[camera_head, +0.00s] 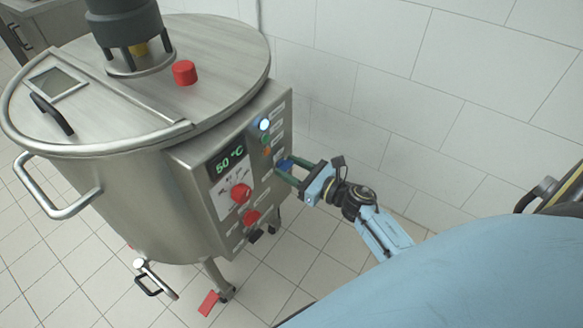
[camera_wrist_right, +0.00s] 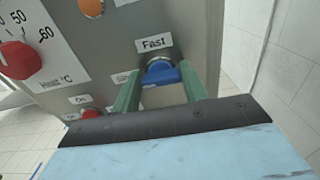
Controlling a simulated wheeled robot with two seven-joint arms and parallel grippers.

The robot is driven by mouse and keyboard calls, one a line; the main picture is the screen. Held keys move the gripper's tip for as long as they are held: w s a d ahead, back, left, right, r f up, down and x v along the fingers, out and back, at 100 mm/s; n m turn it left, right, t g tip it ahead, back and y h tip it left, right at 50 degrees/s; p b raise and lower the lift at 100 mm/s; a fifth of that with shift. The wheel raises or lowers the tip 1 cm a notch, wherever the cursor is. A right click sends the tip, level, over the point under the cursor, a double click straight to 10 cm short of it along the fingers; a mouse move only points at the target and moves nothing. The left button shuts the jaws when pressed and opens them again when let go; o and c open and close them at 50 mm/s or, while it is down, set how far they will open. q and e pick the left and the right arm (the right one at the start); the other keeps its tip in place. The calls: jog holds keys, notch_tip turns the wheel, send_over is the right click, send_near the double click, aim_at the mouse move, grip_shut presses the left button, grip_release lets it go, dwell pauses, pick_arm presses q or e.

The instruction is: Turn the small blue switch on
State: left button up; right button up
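The small blue switch (camera_wrist_right: 163,75) sits under the "Fast" label on the steel control panel (camera_wrist_right: 220,12). In the head view the blue switch (camera_head: 285,164) shows at the panel's right edge, partly hidden by my gripper. My right gripper (camera_head: 287,170) reaches the panel from the right. In the wrist view its two green fingers (camera_wrist_right: 161,72) are apart, one on each side of the switch. A gap shows on the left; the right finger is close to the switch, and I cannot tell if it touches. My left gripper is not in view.
The panel belongs to a large steel vat (camera_head: 125,195) with a display reading 50 °C. A red heat knob (camera_head: 241,193), a lower red knob (camera_head: 251,217) and a lit round button (camera_head: 264,124) are on it. A tiled wall (camera_head: 390,100) stands close behind the gripper.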

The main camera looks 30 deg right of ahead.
jog(key=c, duration=0.4)
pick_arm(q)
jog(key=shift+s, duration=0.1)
